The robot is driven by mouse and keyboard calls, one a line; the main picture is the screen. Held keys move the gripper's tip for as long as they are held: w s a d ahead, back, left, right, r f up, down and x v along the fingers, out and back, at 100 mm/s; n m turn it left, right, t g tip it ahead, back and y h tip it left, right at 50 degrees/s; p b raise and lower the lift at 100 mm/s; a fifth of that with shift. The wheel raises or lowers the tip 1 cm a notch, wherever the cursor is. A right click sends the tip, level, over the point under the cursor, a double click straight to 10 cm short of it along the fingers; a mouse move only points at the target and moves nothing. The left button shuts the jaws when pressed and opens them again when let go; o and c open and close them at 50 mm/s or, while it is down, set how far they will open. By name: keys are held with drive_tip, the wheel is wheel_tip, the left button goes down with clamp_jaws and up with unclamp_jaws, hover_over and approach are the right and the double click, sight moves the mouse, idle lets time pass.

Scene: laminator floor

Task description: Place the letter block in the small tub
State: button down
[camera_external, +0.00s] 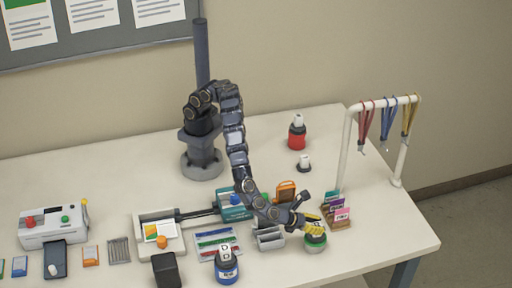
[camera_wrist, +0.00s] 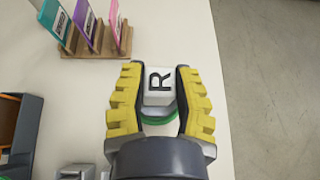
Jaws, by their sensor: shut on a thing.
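The letter block (camera_wrist: 159,82) is white with a black R on its face. In the wrist view it sits between the yellow fingers of my gripper (camera_wrist: 160,92), which is shut on it. A small tub with a green rim (camera_wrist: 160,121) shows just below the block, between the fingers. In the external view my gripper (camera_external: 313,224) is directly over or at the top of the green tub (camera_external: 316,242) near the table's front right. The fingers hide the block there. I cannot tell whether the block is inside the tub or above it.
A wooden rack of coloured cards (camera_external: 337,214) stands close behind and right of my gripper. A grey holder (camera_external: 270,238) is to the left. A blue tub (camera_external: 227,271) and a red tub (camera_external: 297,137) stand farther off. The right table corner is clear.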

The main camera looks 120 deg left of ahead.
drive_tip(key=c, duration=0.8)
unclamp_jaws()
drive_tip(key=shift+c, duration=0.2)
